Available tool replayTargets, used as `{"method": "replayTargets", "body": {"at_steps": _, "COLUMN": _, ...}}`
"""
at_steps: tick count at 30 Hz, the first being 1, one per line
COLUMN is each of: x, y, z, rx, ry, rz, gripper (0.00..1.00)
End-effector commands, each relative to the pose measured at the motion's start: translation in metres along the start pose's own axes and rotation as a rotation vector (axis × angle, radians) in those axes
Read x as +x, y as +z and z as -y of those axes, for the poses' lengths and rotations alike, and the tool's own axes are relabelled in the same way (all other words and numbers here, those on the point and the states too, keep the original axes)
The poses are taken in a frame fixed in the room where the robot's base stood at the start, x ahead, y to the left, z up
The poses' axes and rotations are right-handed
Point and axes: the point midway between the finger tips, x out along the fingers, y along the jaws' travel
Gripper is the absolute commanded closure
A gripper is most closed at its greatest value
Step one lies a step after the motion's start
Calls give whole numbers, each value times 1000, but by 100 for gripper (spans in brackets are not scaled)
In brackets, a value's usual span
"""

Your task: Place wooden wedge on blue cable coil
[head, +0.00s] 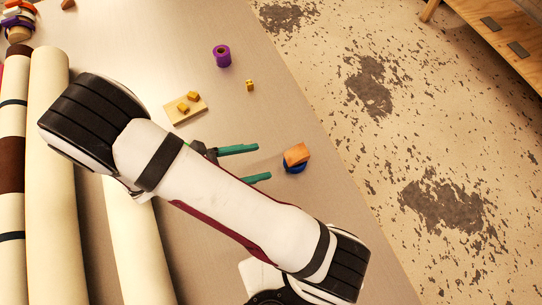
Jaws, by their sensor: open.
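The wooden wedge (297,153) is an orange-brown block. It rests on top of the blue cable coil (294,168), slightly tilted, and covers most of it; only the coil's lower rim shows. The coil lies on the table near its right edge. My gripper (264,163) has green fingers that are open and point right toward the wedge and coil. The fingers are apart with nothing between them, and their tips stop a little left of the wedge. My arm hides part of the gripper's base.
Long cream rolls (50,170) lie along the left. A purple spool (222,56), a small yellow block (249,85) and a wooden board (186,110) with two yellow blocks sit farther back. The table's right edge (330,130) is close to the coil.

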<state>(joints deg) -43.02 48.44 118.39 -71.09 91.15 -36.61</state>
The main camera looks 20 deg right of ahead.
Motion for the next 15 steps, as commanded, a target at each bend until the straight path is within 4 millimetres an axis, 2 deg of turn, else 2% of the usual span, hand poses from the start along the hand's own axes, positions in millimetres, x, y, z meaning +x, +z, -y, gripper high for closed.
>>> {"method": "replayTargets", "body": {"at_steps": 2, "x": -2, "y": 13, "z": 5, "rx": 84, "ry": -61, "rz": -47, "gripper": 21}}
{"method": "replayTargets", "body": {"at_steps": 4, "x": -2, "y": 37, "z": 18, "rx": 253, "ry": -192, "rz": -136, "gripper": 21}}
{"method": "replayTargets", "body": {"at_steps": 6, "x": -2, "y": 65, "z": 41, "rx": 497, "ry": -382, "rz": -253, "gripper": 21}}
{"method": "replayTargets", "body": {"at_steps": 9, "x": -12, "y": 95, "z": 76, "rx": 887, "ry": -684, "rz": -423, "gripper": 21}}
{"method": "replayTargets", "body": {"at_steps": 12, "x": -30, "y": 110, "z": 103, "rx": 1245, "ry": -969, "rz": -573, "gripper": 21}}
{"method": "replayTargets", "body": {"at_steps": 15, "x": -48, "y": 117, "z": 115, "rx": 1505, "ry": -1184, "rz": -689, "gripper": 21}}
